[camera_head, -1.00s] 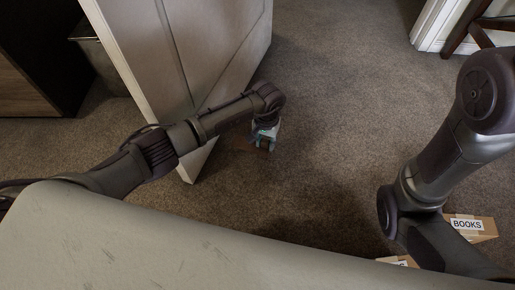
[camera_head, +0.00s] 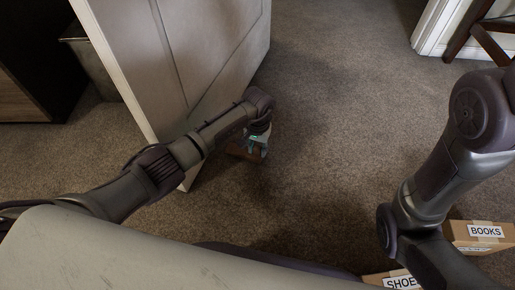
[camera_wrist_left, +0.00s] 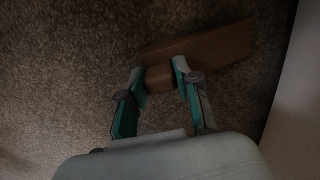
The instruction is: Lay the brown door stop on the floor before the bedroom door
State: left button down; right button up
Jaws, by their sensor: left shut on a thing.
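The brown door stop (camera_wrist_left: 215,45) is a wedge-shaped block held between the fingers of my left gripper (camera_wrist_left: 160,77) in the left wrist view. In the head view the left gripper (camera_head: 260,148) is low by the carpet, in front of the white door (camera_head: 205,55), with the brown door stop (camera_head: 240,152) showing beside it. The door stands ajar. I cannot tell whether the stop touches the carpet (camera_head: 340,120). In the left wrist view a pale surface, likely the door (camera_wrist_left: 298,110), is along the right edge, apart from the stop. My right gripper is out of view.
Cardboard boxes marked BOOKS (camera_head: 485,232) and SHOES (camera_head: 400,282) stand at the lower right, by my right arm. A grey bin (camera_head: 92,65) and a dark cabinet (camera_head: 30,70) are behind the door at left. A wooden chair (camera_head: 480,30) is at upper right. Mid-floor is clear.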

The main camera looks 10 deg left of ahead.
pick_arm(q)
jog(key=c, duration=0.8)
grip_release()
jog(key=shift+f, duration=0.1)
notch_tip(320, 180, up, 8)
jog(key=p, duration=0.5)
jog(key=shift+p, duration=0.35)
jog(key=shift+f, duration=0.1)
